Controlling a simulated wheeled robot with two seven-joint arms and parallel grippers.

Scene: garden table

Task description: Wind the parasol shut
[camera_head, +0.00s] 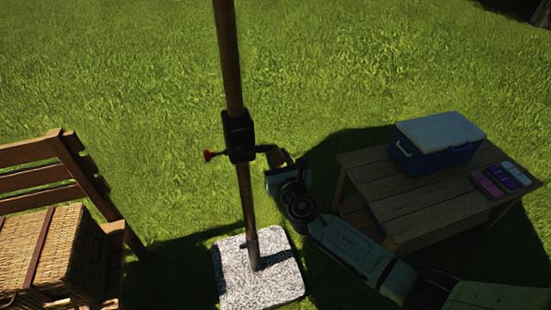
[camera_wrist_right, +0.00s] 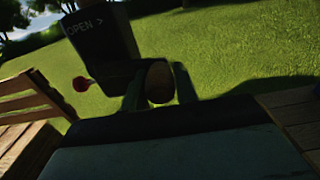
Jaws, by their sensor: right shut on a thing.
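The parasol's wooden pole (camera_head: 229,60) rises out of the top of the head view from a speckled stone base (camera_head: 228,277). A black crank housing (camera_head: 238,136) is clamped around the pole, and it shows in the right wrist view (camera_wrist_right: 101,35) with the word "OPEN" and an arrow. My right gripper (camera_head: 277,160) is at the housing's right side, shut on the crank handle, whose round end (camera_wrist_right: 159,82) sits between the fingers. The canopy and my left gripper are out of view.
A low wooden table (camera_head: 400,205) at the right bears a blue cooler (camera_head: 440,146) with a pale lid and several small coloured packs (camera_head: 508,176). A wooden chair (camera_head: 35,152) with a wicker basket (camera_head: 52,248) stands at the left. Open grass lies behind the pole.

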